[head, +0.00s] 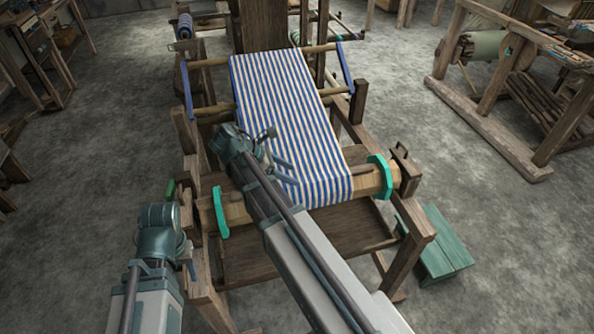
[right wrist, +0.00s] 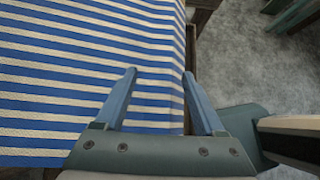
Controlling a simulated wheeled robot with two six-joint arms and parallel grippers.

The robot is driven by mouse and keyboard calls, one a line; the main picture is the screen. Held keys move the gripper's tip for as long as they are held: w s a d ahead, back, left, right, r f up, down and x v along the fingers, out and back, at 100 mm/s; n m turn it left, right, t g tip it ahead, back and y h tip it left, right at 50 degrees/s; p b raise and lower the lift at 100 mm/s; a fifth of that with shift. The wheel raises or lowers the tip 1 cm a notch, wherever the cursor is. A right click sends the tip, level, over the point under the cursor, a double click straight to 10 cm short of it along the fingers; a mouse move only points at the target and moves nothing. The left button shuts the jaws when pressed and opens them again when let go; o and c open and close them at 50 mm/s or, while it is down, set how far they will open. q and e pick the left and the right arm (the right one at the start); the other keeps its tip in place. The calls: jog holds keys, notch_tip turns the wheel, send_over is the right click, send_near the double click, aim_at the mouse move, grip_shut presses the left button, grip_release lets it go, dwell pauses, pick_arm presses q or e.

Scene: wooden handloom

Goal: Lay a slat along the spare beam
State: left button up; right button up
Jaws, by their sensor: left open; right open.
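A wooden beam with teal end discs (head: 377,181) lies across the front of the loom, with blue-and-white striped cloth (head: 290,105) over it. I cannot tell whether this is the spare beam. I cannot make out a loose slat near my grippers. My right gripper (head: 279,152) is open and empty above the cloth; in the right wrist view its two fingers (right wrist: 160,102) are apart, with cloth behind them. My left gripper (head: 189,258) is low at the left of the loom, open, mostly hidden by my arm and the frame; I see nothing in it.
The loom's wooden frame and side posts stand around the cloth. A green bench (head: 434,245) stands on the floor to the right. Another wooden frame (head: 490,110) with a green roll (head: 482,46) is at the far right. Grey floor is clear between them.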

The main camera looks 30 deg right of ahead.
jog(key=p+v, duration=0.5)
jog(key=v, duration=0.4)
jog(key=shift+r, duration=0.2)
jog(key=shift+s+a+f, duration=0.1)
jog(key=shift+a, duration=0.1)
jog(key=s+a+f+m+t+y, duration=0.1)
jog(key=s+a+f+m+y, duration=0.2)
jog(key=s+a+m, duration=0.2)
jog(key=s+a+f+m+t+y, duration=0.1)
jog(key=s+a+f+m+y, duration=0.2)
jog(key=s+a+m, duration=0.3)
jog(key=s+a+y, duration=0.1)
jog(key=s+a, duration=0.2)
jog(key=a, duration=0.4)
jog(key=shift+y, duration=0.3)
